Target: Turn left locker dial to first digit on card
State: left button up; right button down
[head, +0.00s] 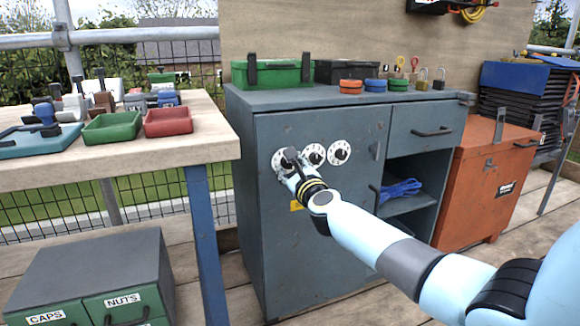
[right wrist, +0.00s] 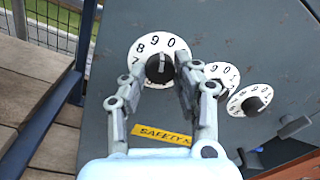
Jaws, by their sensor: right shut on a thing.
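The left locker dial (head: 277,160) is a white numbered disc with a black knob on the grey locker door (head: 290,262). The knob's light mark points up, near the 9 and 0. The middle dial (head: 314,154) and right dial (head: 340,152) sit beside it, free. No digit card is recognisable. My left gripper is out of view.
A yellow safety label (right wrist: 163,135) is below the dials. A green box (head: 270,74), padlocks and coloured discs stand on the locker top. A wooden table (head: 170,150) with trays is at left; an orange chest (head: 490,185) is at right.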

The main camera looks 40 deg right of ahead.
jog(key=n, duration=0.3)
jog(key=shift+n, duration=0.4)
jog(key=n+p, duration=0.1)
jog(key=n, duration=0.2)
jog(key=shift+n, duration=1.3)
jog(key=shift+n+p, duration=0.35)
jog(key=shift+n, duration=1.05)
jog(key=n+p, duration=0.2)
jog(key=n, duration=0.4)
jog(key=shift+n+y, duration=0.3)
jog(key=n+p, duration=0.1)
jog(key=n, duration=0.2)
jog(key=shift+n, duration=0.3)
jog(key=shift+n+p, duration=0.3)
jog(key=shift+n, duration=1)
pick_arm(q)
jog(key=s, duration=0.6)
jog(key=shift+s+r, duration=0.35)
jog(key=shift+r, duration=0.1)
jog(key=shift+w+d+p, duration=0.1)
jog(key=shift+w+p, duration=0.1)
jog(key=shift+p, duration=0.1)
pick_arm(e)
jog(key=shift+f+n, duration=0.1)
jog(key=shift+n, duration=0.2)
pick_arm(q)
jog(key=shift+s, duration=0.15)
